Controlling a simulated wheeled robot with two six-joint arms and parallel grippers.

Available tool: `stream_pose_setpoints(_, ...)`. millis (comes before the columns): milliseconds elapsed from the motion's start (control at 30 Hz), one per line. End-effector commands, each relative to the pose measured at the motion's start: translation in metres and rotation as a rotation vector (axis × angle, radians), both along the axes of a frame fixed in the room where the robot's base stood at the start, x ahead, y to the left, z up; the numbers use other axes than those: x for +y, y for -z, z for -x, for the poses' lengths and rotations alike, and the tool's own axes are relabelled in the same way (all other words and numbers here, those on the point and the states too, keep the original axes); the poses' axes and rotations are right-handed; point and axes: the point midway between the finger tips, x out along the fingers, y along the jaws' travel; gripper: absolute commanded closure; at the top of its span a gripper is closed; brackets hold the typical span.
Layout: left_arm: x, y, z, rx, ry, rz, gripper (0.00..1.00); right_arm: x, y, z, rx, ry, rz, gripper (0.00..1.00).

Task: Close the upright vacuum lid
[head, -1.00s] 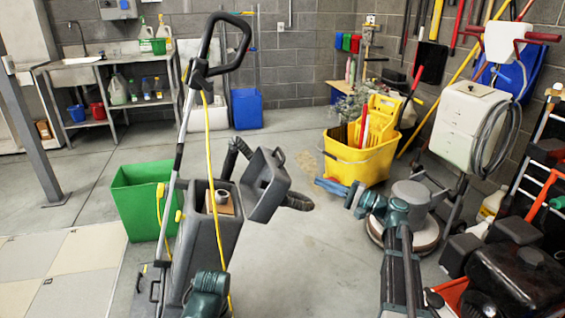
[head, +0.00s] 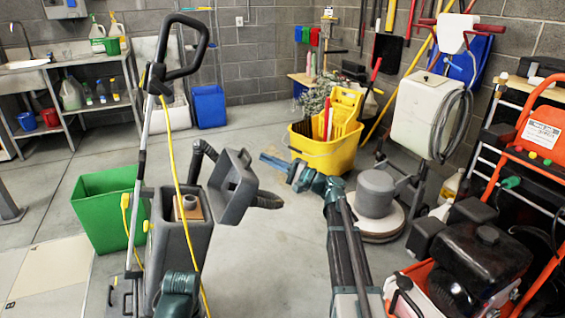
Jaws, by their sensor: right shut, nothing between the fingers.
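The upright vacuum (head: 178,250) stands at the left centre, a grey body with a tall looped handle and a yellow cord. Its grey lid (head: 232,187) is open, swung out to the right of the body, and a brown box-like part shows in the open top. My right gripper (head: 266,158) is shut and empty, just right of the lid near its upper edge. It looks apart from the lid, though depth is hard to judge. Part of my left arm shows at the bottom by the vacuum; its gripper is not seen.
A green bin (head: 105,210) stands close left of the vacuum. A yellow mop bucket (head: 325,152) and a grey floor machine (head: 376,195) stand to the right. An orange-framed engine machine (head: 480,255) fills the lower right. Bare floor lies between vacuum and floor machine.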

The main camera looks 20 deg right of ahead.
Motion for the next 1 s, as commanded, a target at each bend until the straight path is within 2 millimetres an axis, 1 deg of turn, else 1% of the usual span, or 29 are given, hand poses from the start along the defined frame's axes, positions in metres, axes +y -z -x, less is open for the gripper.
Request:
stream_pose_setpoints(33, 0.0, -0.005, 0.0, 0.0, -0.001, 0.0, 0.13, 0.009, -0.005, 0.003, -0.001, -0.002, 0.0, 1.0)
stream_pose_setpoints(233, 0.0, -0.01, 0.0, 0.0, -0.002, -0.001, 0.13, 0.025, -0.01, 0.003, 0.0, -0.001, 0.0, 1.0)
stream_pose_setpoints(400, 0.0, -0.011, 0.0, 0.0, -0.002, -0.002, 0.13, 0.029, -0.01, 0.003, 0.0, 0.001, 0.0, 1.0)
stream_pose_setpoints(767, 0.0, -0.013, 0.0, 0.0, -0.003, -0.002, 0.13, 0.029, -0.012, 0.003, 0.0, 0.001, 0.004, 1.0)
stream_pose_setpoints(867, 0.0, -0.02, 0.0, 0.0, -0.003, -0.002, 0.13, 0.032, -0.017, 0.003, 0.0, 0.001, 0.019, 1.0)
stream_pose_setpoints(1000, 0.001, -0.04, 0.0, 0.001, -0.006, -0.003, 0.13, 0.041, -0.029, 0.004, -0.002, 0.0, 0.07, 1.0)
